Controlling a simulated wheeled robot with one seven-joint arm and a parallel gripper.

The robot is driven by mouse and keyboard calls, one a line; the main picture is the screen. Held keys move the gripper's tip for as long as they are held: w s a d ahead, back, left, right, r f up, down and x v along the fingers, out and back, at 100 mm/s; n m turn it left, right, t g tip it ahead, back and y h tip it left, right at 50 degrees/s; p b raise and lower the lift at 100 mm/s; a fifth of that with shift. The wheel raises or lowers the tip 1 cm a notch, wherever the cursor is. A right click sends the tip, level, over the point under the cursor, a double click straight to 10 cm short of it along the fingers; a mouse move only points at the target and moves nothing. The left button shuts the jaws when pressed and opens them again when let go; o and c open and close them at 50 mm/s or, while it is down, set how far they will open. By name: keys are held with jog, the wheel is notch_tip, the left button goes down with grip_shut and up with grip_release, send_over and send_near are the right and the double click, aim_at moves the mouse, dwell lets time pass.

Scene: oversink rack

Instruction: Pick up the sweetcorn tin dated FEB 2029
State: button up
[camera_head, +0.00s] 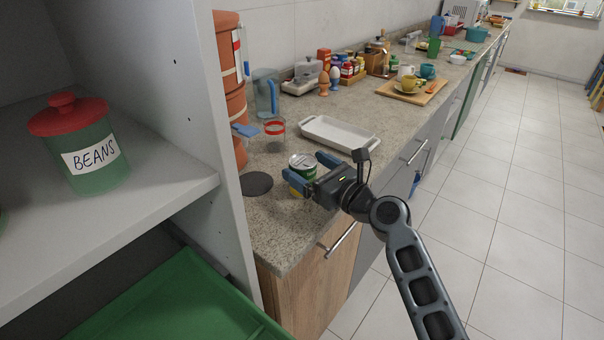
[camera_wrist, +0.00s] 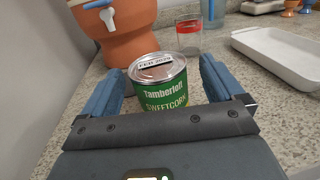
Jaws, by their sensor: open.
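The sweetcorn tin (camera_wrist: 160,92) stands upright on the speckled worktop, with a green "Tamberloft SWEETCORN" label and a silver lid. A white strip on its lid appears to read FEB 2029, in small print. In the head view the tin (camera_head: 302,160) shows only partly, its lower side hidden by my gripper. My gripper (camera_head: 308,169) is open, with one blue finger on each side of the tin. In the wrist view the fingers of my gripper (camera_wrist: 160,75) flank the tin, with a small gap showing on each side. It is not gripped.
A red-banded glass (camera_head: 274,128) and a white dish (camera_head: 340,133) are nearby. A dark round mat (camera_head: 257,184) lies to the left. A grey shelf unit (camera_head: 225,150) borders the worktop's left.

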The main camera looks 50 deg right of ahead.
aim_at(297, 157)
jog(key=shift+w+d, duration=0.1)
jog(key=shift+w, duration=1.85)
jog(key=shift+c, duration=0.2)
jog(key=c, duration=1.2)
jog(key=shift+r, duration=0.1)
